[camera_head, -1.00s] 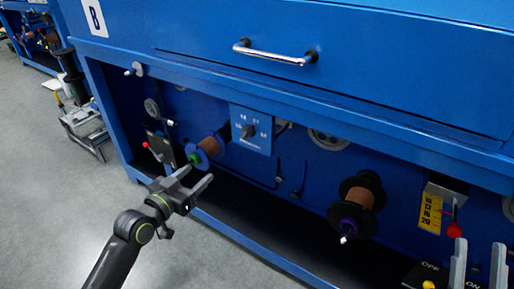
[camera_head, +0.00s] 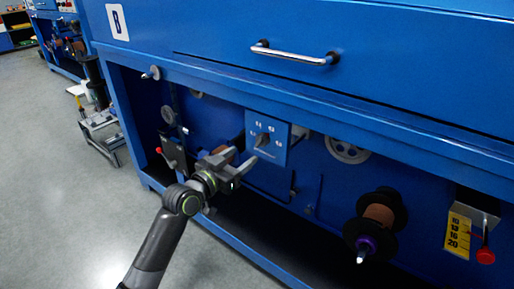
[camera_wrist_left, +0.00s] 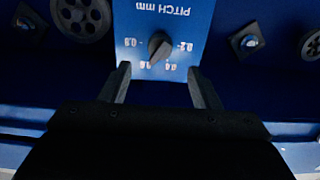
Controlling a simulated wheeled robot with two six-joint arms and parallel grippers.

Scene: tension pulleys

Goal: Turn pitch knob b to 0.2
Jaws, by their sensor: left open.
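The pitch knob (camera_head: 262,140) is a dark knob on a blue dial panel (camera_head: 282,153) under the machine's drawer. In the left wrist view the panel (camera_wrist_left: 201,18) reads "PITCH mm" upside down, and the knob (camera_wrist_left: 160,48) has small white numbers around it. Its narrow end seems to point down and slightly left there, between two of the lower numbers. My left gripper (camera_head: 238,158) is open and empty, just left of and below the panel in the head view. In the wrist view its fingertips (camera_wrist_left: 159,68) are spread on either side below the knob, apart from it. My right gripper is out of view.
A copper-coloured spool (camera_head: 378,215) with dark flanges sticks out at the right. A red-tipped lever (camera_head: 485,255) stands by a yellow number scale (camera_head: 459,232). The drawer with its chrome handle (camera_head: 292,54) is above. A frame beam (camera_head: 340,119) runs above the recess.

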